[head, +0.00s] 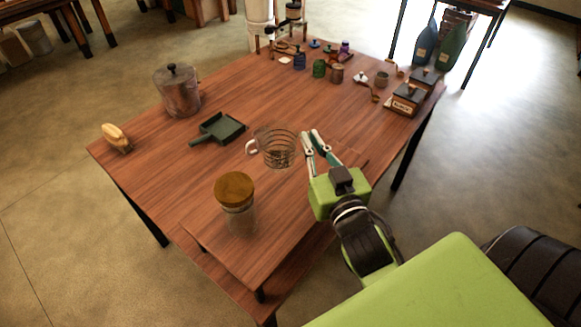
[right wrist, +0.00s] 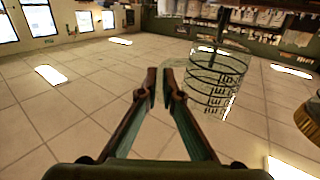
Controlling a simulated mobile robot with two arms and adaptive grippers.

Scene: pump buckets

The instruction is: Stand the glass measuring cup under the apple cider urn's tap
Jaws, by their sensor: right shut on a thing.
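The clear glass measuring cup (head: 283,150), with dark graduation rings, is near the middle of the table in the head view, its pale handle on the left. In the right wrist view the cup (right wrist: 222,82) is just right of the fingertips. My right gripper (head: 311,134) is at the cup's right side, with its fingers almost together (right wrist: 160,84). It is shut on the cup; the contact is hard to see against clear glass. A lidded translucent vessel (head: 178,95) stands at the back left. My left gripper is out of view.
A glass jar with a wooden lid (head: 234,188) stands at the front, close to the cup. A dark green dustpan-like tray (head: 220,128) and a tan brush-like item (head: 116,137) lie left. Several small jars and boxes (head: 408,99) fill the back right. Bare wood (head: 150,160) is free at left.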

